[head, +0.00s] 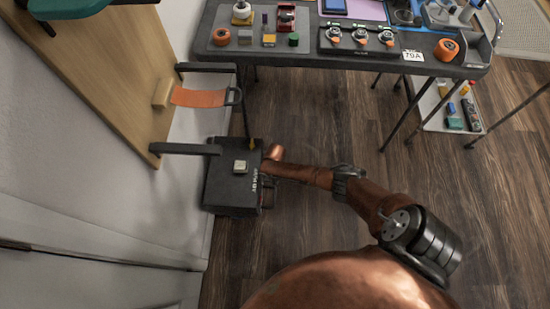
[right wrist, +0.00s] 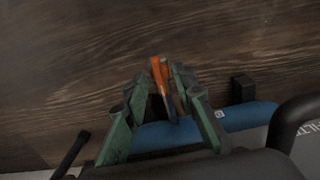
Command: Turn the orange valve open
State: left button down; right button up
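The orange valve handle (right wrist: 159,72) shows in the right wrist view, thin and nearly upright, leaning a little. My right gripper (right wrist: 162,84) has green fingers, one on each side of the handle. The fingers stand apart with narrow gaps beside the handle; I see no clear grip on it. A blue pipe-like part (right wrist: 250,116) lies behind and below the handle. In the head view a copper-coloured arm of mine reaches left towards a black box, and its gripper cannot be made out. The valve cannot be made out in the head view. My left gripper is not in view.
A black box (head: 231,190) with white lettering stands at the left by the wall. A wooden panel (head: 113,70) with an orange strap (head: 198,97) is above it. A dark workbench (head: 300,65) with tools stands at the back.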

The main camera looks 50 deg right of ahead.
jog(key=shift+r, duration=0.1)
notch_tip(320, 180, up, 12)
dwell(0.5)
dwell(0.5)
